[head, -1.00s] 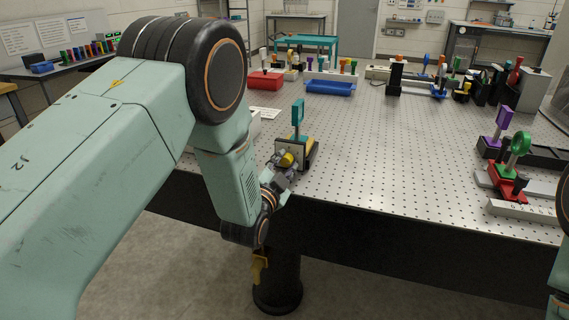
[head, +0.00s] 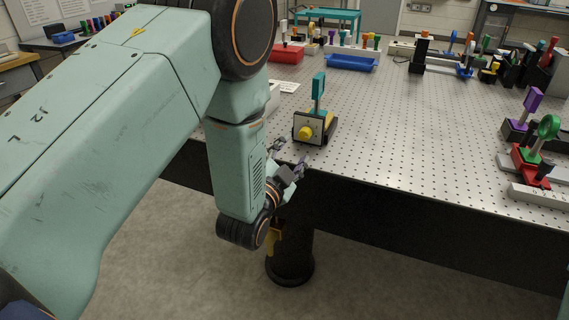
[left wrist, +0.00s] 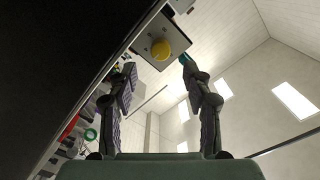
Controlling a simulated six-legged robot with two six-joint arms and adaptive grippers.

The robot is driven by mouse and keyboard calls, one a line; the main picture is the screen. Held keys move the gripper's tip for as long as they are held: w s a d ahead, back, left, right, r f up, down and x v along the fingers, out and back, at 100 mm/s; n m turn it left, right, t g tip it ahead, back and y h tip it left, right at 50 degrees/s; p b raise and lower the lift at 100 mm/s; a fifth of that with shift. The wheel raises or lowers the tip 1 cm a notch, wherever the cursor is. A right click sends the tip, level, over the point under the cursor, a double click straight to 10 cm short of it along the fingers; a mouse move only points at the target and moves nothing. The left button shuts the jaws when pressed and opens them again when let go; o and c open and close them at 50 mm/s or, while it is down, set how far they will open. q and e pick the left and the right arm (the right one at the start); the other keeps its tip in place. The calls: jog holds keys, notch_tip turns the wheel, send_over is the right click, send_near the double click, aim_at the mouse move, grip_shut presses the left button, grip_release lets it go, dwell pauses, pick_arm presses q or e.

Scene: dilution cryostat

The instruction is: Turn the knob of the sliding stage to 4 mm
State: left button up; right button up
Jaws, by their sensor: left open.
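The sliding stage (head: 327,124) is a small black and yellow block with a pale front plate, near the table's front edge. A teal upright holder (head: 318,92) stands on it. Its yellow round knob (head: 306,132) faces me; it also shows in the left wrist view (left wrist: 160,50). The scale is too small to read. My left gripper (head: 290,153) is open and empty, in front of and below the knob, apart from it. In the left wrist view its two fingers (left wrist: 158,66) stand wide on either side of the knob. My right gripper is out of view.
The perforated table (head: 420,150) is clear to the right of the stage. A red and green mount (head: 532,165) and a purple one (head: 522,122) stand at the right. A blue tray (head: 351,63) and a red bin (head: 286,54) are at the back.

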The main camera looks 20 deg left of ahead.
pick_arm(q)
jog(key=shift+s, duration=2.4)
